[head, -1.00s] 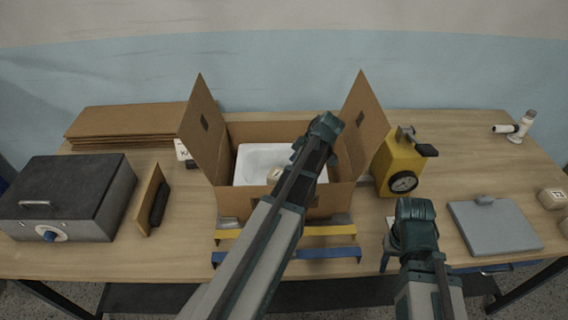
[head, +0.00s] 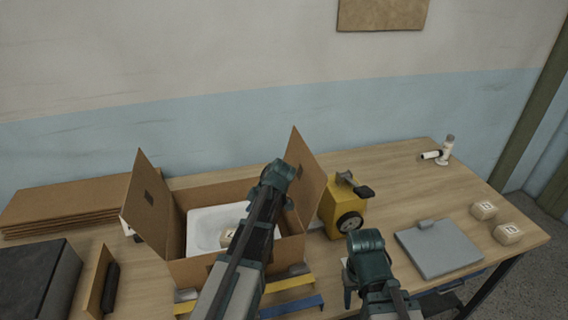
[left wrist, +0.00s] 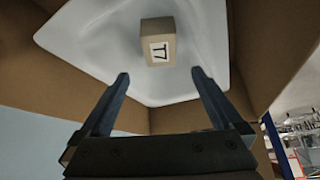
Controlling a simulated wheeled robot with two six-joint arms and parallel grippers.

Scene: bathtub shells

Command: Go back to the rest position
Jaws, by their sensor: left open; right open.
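An open cardboard box (head: 222,268) stands on the table with its side flaps up. A white bathtub shell (head: 204,226) lies inside it, with a small labelled tan block (head: 228,238) in the shell. The left wrist view also shows the shell (left wrist: 95,35) and the block (left wrist: 158,42). My left arm reaches over the box; its gripper (left wrist: 160,76) is open and empty, with the shell beyond its fingers. The arm hides these fingers in the head view. My right gripper (head: 350,284) is open above the table, right of the box, in front of a yellow device (head: 338,212).
A grey flat plate (head: 440,250) and two labelled blocks (head: 484,210) lie at the right. Flat cardboard sheets (head: 70,202) and a dark-topped case (head: 30,280) are at the left. Yellow and blue bars (head: 292,306) lie before the box.

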